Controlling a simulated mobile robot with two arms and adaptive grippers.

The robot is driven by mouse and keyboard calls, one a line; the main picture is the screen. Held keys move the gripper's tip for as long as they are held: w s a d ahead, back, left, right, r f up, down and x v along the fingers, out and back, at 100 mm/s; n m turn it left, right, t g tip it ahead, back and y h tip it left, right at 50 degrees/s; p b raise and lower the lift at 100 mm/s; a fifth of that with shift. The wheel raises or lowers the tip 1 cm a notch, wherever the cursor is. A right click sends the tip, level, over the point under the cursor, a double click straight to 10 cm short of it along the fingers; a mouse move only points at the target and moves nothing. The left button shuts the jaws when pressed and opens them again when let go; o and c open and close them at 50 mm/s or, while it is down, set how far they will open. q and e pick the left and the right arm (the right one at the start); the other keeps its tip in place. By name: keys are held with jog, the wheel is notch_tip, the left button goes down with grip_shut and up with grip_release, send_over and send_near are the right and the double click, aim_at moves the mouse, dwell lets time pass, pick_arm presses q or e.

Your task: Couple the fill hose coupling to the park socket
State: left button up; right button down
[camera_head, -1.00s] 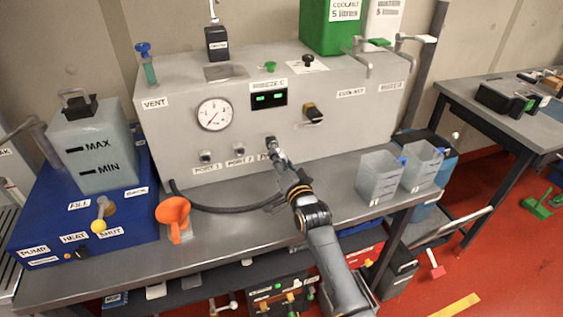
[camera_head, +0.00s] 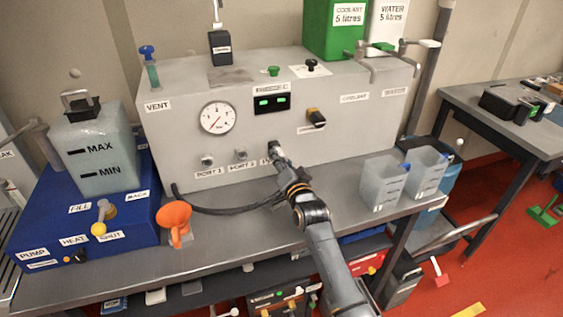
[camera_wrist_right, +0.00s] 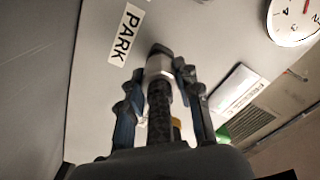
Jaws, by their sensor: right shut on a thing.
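My right gripper (camera_head: 279,158) is at the front of the grey panel, beside PORT 2, and is shut. In the right wrist view its two fingers (camera_wrist_right: 160,80) close around the fill hose coupling (camera_wrist_right: 160,66), a silver collar on a dark ribbed hose. The coupling's dark front end is close to the panel face, next to the PARK label (camera_wrist_right: 126,35). The park socket is hidden behind the coupling and fingers, so I cannot tell whether the coupling is seated. The black hose (camera_head: 222,211) loops along the bench to the panel's lower left. My left gripper is not in view.
An orange funnel (camera_head: 174,219) stands left of the hose. Clear jugs (camera_head: 382,183) stand on the bench at right. A blue unit (camera_head: 126,240) fills the left end.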

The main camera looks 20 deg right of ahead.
jog(key=c, duration=0.8)
grip_release()
jog(key=shift+c, duration=0.2)
jog(key=shift+s+f, duration=0.1)
jog(key=shift+s, duration=0.35)
jog(key=s, duration=1.1)
jog(key=shift+d, duration=0.2)
